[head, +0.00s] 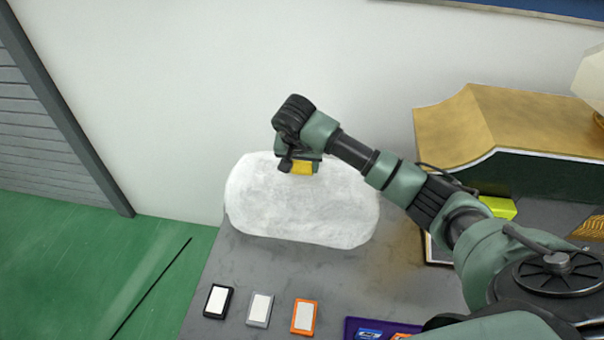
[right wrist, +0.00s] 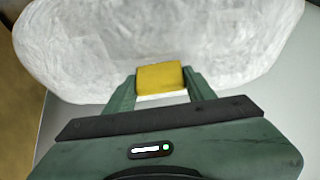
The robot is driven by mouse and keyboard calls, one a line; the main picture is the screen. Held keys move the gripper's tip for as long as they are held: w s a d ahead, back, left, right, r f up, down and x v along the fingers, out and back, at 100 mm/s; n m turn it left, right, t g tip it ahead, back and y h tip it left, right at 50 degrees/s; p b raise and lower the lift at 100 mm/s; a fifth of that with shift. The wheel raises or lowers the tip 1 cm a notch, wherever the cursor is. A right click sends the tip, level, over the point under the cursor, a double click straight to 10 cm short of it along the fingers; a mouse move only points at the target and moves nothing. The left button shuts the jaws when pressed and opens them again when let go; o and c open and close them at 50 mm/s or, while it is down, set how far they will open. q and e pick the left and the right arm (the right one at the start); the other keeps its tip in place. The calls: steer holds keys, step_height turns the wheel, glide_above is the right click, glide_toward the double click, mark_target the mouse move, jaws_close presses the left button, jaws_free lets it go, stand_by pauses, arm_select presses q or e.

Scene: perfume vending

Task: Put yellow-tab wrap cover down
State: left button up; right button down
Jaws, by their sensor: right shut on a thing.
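The wrap cover (head: 345,205) is a white, crinkled, rounded sheet over the far end of the grey table, and it also fills the top of the right wrist view (right wrist: 160,35). Its yellow tab (head: 302,168) is at my right gripper (head: 297,168). In the right wrist view the yellow tab (right wrist: 160,76) sits between the two green fingers of the gripper (right wrist: 160,88), which is shut on it. What lies under the cover is hidden. My left gripper is not in view.
A black card (head: 218,301), a grey card (head: 260,308) and an orange card (head: 304,316) lie in front of the cover on the grey table (head: 240,270). A purple tray (head: 350,328) is at the bottom edge. A gold-topped dark stand (head: 500,120) is at right.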

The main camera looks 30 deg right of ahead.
mark_target(302, 175)
step_height(302, 175, down, 4)
steer(key=shift+s+r+p, duration=0.1)
steer(key=shift+p, duration=0.2)
steer(key=shift+f, duration=0.3)
steer(key=shift+f, duration=0.2)
steer(key=c, duration=0.5)
jaws_free()
steer(key=shift+r, duration=0.1)
